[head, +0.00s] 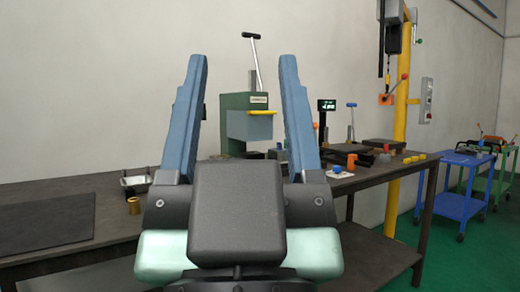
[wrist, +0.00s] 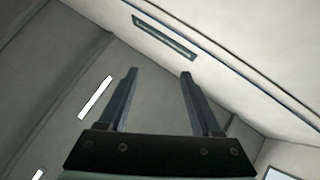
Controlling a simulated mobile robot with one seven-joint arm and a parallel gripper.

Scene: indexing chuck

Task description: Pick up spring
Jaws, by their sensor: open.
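My gripper (head: 241,62) is raised in front of the head camera, with its two blue fingers pointing up and spread wide apart. Nothing is between the fingers. In the wrist view my gripper (wrist: 158,73) is also open and empty, against the ceiling and upper wall. I cannot make out a spring for certain in either view. A small brass-coloured cylinder (head: 133,205) stands on the workbench to the left of my gripper; I cannot tell whether it is a coil. My gripper hides part of the bench.
The dark workbench (head: 350,182) runs behind my gripper. It bears a dark mat (head: 45,222), a metal tray (head: 136,184), a green press (head: 236,128) and several small parts on the right. A yellow post (head: 398,130) and blue cart (head: 466,185) stand right.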

